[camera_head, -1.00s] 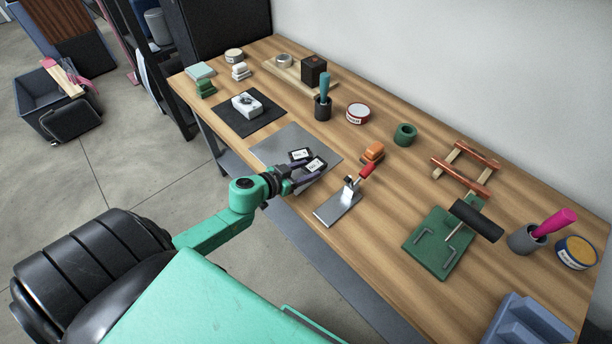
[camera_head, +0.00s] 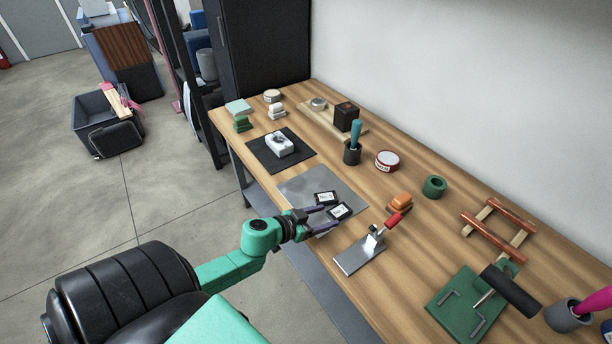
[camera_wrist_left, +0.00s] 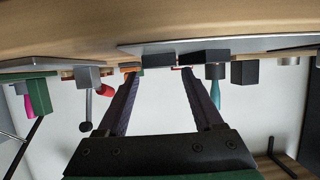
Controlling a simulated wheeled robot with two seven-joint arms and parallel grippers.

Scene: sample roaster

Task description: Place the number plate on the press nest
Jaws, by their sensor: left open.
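Two small black plates with white labels lie on a grey sheet (camera_head: 298,187): a farther one (camera_head: 325,198) and a nearer one (camera_head: 340,211). I cannot tell which is the number plate; their numbers are unreadable. My left gripper (camera_head: 325,217) is open and empty, its fingers pointing at the nearer plate from the front left. In the left wrist view, two dark blocks (camera_wrist_left: 150,58) (camera_wrist_left: 203,56) show beyond the parted fingers (camera_wrist_left: 160,72). A red-handled metal press or clamp (camera_head: 372,241) stands on a flat base to the right; I cannot tell whether this is the nest. My right gripper is out of view.
A white block (camera_head: 280,145) sits on a black mat (camera_head: 262,154) farther left. A green fixture (camera_head: 462,308) is at right.

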